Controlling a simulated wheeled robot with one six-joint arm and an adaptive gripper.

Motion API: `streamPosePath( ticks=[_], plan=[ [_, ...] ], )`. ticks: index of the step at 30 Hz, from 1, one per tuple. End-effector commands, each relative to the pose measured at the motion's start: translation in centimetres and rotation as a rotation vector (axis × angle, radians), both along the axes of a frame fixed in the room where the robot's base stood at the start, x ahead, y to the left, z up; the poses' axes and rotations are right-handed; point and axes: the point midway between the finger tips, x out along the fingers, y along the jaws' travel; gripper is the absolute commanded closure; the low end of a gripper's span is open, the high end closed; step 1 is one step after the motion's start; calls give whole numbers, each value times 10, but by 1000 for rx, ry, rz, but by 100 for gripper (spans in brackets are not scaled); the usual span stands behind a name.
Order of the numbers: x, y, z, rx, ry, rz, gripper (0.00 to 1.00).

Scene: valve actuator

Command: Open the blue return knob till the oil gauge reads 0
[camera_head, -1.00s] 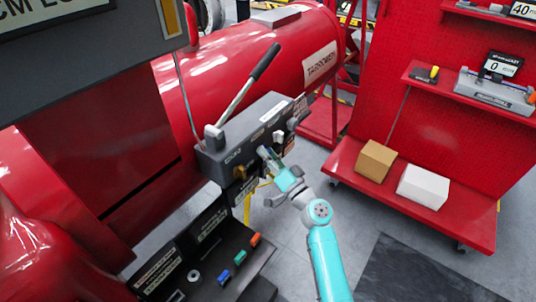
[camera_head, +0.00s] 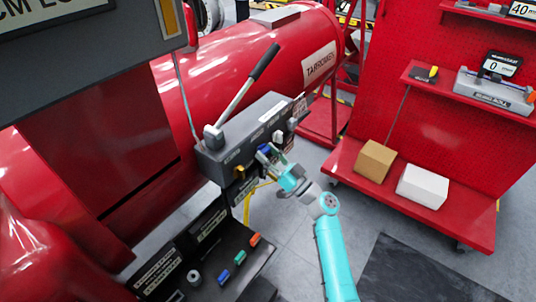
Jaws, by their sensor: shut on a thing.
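The grey valve block (camera_head: 212,158) is mounted on the side of the red cylinder, with a long lever (camera_head: 250,82) rising from its top. The blue return knob (camera_head: 263,149) is on the block's front face, partly hidden by my gripper. My gripper (camera_head: 267,154), at the end of the turquoise arm, is at the front face and shut on the blue knob. I cannot make out an oil gauge reading.
A black tray (camera_head: 205,270) below holds blue, green and orange pieces. A red pegboard cart (camera_head: 470,215) at right carries a brown box (camera_head: 376,160), a white box (camera_head: 422,186) and a display reading 0 (camera_head: 501,65). Grey floor is open between cart and block.

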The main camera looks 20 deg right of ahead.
Motion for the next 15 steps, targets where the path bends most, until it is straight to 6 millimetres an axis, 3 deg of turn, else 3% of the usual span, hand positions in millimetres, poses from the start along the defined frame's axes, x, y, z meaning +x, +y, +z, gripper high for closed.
streamPosePath(
  ticks=[14,15],
  plan=[
    [0,0,-2,-12,-4,-1,91],
    [0,0,-2,-12,-4,-1,49]
  ],
)
